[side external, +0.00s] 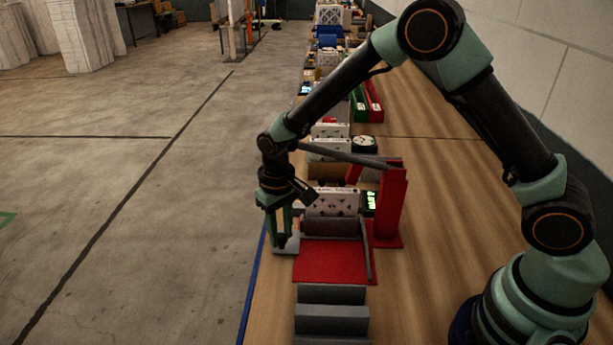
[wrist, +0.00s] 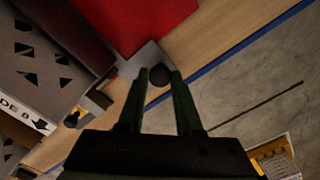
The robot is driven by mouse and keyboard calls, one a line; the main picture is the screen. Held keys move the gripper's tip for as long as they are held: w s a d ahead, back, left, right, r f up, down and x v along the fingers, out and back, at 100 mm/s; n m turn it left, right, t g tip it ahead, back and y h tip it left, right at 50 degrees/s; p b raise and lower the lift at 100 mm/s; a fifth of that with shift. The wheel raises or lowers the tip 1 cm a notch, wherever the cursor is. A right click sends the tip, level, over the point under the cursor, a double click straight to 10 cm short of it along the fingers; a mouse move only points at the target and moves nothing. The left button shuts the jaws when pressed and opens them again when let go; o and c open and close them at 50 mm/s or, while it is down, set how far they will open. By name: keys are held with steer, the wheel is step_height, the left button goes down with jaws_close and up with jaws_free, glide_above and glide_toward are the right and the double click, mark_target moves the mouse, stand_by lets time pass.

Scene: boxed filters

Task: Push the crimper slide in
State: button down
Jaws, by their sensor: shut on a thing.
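The crimper (side external: 335,262) has a red base, a red upright (side external: 391,205) and a long grey lever over it. Its grey slide (side external: 291,243) sticks out at the left edge of the red base. In the wrist view the slide (wrist: 148,57) is a grey plate beside the red base, with a round dark knob (wrist: 160,74) at its outer end. My gripper (side external: 281,242) points down at the slide's outer end. In the wrist view my gripper (wrist: 160,80) has its two green fingers on either side of the knob, shut on it.
A white box with dark diamond cut-outs (side external: 332,203) stands just behind the red base. Grey blocks (side external: 331,312) stand in front of it. The table's blue-taped edge (side external: 256,285) runs close to the left of my gripper. The wooden tabletop on the right is mostly clear.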

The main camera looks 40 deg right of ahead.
steer(key=shift+w+d, duration=0.25)
steer(key=c, duration=0.6)
jaws_free()
steer(key=shift+s, duration=0.1)
steer(key=shift+a, duration=0.15)
